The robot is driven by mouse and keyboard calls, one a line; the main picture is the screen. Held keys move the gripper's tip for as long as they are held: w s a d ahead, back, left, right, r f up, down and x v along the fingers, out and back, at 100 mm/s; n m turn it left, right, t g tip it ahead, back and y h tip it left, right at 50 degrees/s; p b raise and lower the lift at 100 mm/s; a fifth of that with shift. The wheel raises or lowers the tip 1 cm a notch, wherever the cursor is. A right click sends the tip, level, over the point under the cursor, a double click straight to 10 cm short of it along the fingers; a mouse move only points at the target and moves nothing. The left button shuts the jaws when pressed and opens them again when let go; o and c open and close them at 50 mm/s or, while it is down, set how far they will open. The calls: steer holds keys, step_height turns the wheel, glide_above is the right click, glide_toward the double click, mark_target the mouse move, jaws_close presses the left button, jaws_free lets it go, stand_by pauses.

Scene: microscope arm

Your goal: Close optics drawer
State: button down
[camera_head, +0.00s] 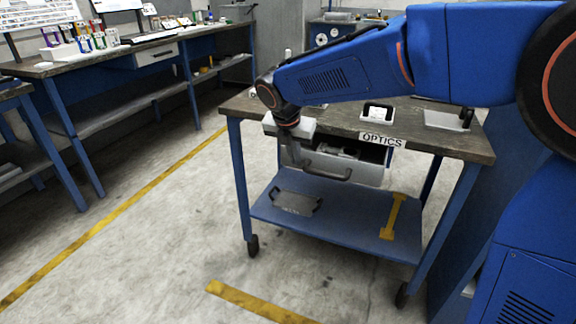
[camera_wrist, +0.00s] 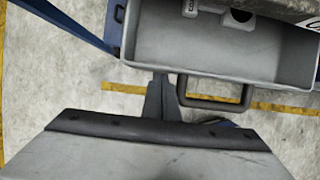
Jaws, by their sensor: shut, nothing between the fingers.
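The optics drawer (camera_head: 367,174) is pulled out under the cart's top, below the label "OPTICS" (camera_head: 382,141). Its dark bar handle (camera_head: 328,174) is on the front face. In the wrist view, the grey open drawer (camera_wrist: 205,62) fills the upper right, and its looped handle (camera_wrist: 215,105) sticks out from the front. My gripper (camera_wrist: 161,80) is shut and empty. Its fingertips are close to the drawer's front wall, just left of the handle; I cannot tell if they touch. In the head view, my gripper (camera_head: 296,160) is at the drawer's left front, partly hidden by my wrist.
The cart top (camera_head: 440,139) holds several small items. The cart's lower shelf (camera_head: 345,214) carries a dark-handled tray (camera_head: 296,202) and a yellow piece (camera_head: 393,216). A long workbench (camera_head: 120,65) stands at the left. The floor in front of the cart is clear.

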steer(key=w+d, duration=0.1)
steer(key=w, duration=0.2)
steer(key=w+d, duration=0.1)
steer(key=w, duration=0.2)
steer(key=w+d, duration=0.1)
steer(key=w, duration=0.2)
steer(key=shift+w+d, duration=0.2)
steer(key=shift+w, duration=0.1)
